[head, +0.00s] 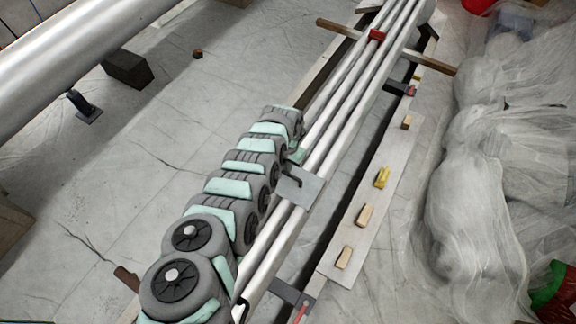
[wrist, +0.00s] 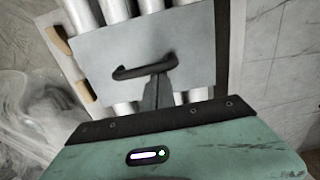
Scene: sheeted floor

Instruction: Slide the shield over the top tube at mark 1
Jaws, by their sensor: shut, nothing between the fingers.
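The shield is a flat grey plate (head: 305,191) with a black bar handle. It lies across several parallel silver tubes (head: 345,112) in the head view. In the wrist view the plate (wrist: 195,50) fills the upper middle, with its handle (wrist: 128,71) on its face and tube ends above and below it. My gripper (wrist: 160,77) is shut and empty, its dark fingers reaching the right part of the handle; I cannot tell if they touch. In the head view my gripper (head: 291,178) is at the plate's upper left, partly hidden by my arm. I cannot make out mark 1.
A pale board (head: 395,150) right of the tubes carries wooden blocks (head: 365,215) and a yellow piece (head: 382,178). A red piece (head: 377,36) sits on the tubes farther up. Crumpled clear sheeting (head: 500,200) lies at the right. The floor left of my arm is mostly clear.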

